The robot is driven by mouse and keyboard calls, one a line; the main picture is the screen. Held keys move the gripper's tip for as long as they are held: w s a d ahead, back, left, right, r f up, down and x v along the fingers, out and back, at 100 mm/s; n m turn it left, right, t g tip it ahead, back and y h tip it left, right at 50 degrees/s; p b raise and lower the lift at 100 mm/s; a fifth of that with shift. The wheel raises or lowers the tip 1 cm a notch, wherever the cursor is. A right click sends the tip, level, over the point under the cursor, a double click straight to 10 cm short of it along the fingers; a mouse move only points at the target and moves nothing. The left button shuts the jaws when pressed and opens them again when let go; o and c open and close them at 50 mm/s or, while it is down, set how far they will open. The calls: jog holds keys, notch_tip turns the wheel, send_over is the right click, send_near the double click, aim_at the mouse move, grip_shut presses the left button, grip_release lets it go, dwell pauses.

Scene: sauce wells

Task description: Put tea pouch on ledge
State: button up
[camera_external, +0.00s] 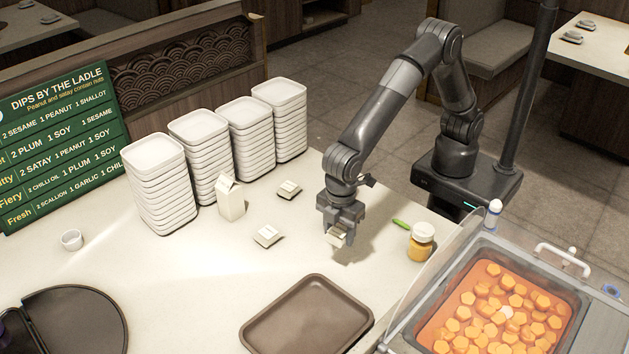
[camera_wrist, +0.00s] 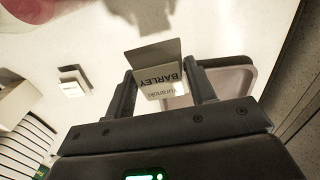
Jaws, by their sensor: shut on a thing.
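My gripper (camera_external: 342,238) is shut on a small pale tea pouch (camera_external: 335,238) and holds it above the counter. In the wrist view the pouch (camera_wrist: 160,80) sits between the two fingers (camera_wrist: 162,90), its "BARLEY" label upside down. Two similar pale packets lie on the counter, one nearer (camera_external: 267,236) and one farther back (camera_external: 289,189). A wooden partition (camera_external: 190,55) with a top edge runs behind the counter. I cannot tell which surface is the ledge.
Tall stacks of white dishes (camera_external: 159,190) and a white carton (camera_external: 230,198) stand left of my gripper. A brown tray (camera_external: 307,318) lies in front. A yellow jar (camera_external: 420,242), a green piece (camera_external: 401,224) and a food well (camera_external: 495,310) are at right.

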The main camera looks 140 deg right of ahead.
aim_at(343, 231)
jog(key=r, duration=0.3)
jog(key=a+r, duration=0.1)
jog(key=r, duration=0.1)
jog(key=shift+s+r, duration=0.2)
jog(key=shift+r, duration=0.05)
jog(key=s+a+n, duration=0.4)
jog(key=s+a, duration=0.7)
jog(key=s, duration=0.4)
jog(key=s+a+n, duration=0.4)
jog(key=s+a, duration=0.8)
jog(key=s, duration=0.2)
jog(key=s+a+f, duration=0.1)
jog(key=a+f, duration=0.2)
jog(key=f, duration=0.1)
jog(key=a+f, duration=0.4)
jog(key=s+a+f, duration=0.1)
jog(key=a+f, duration=0.3)
jog(key=f, duration=0.1)
jog(key=shift+s, duration=0.3)
jog(key=shift+f, duration=2.05)
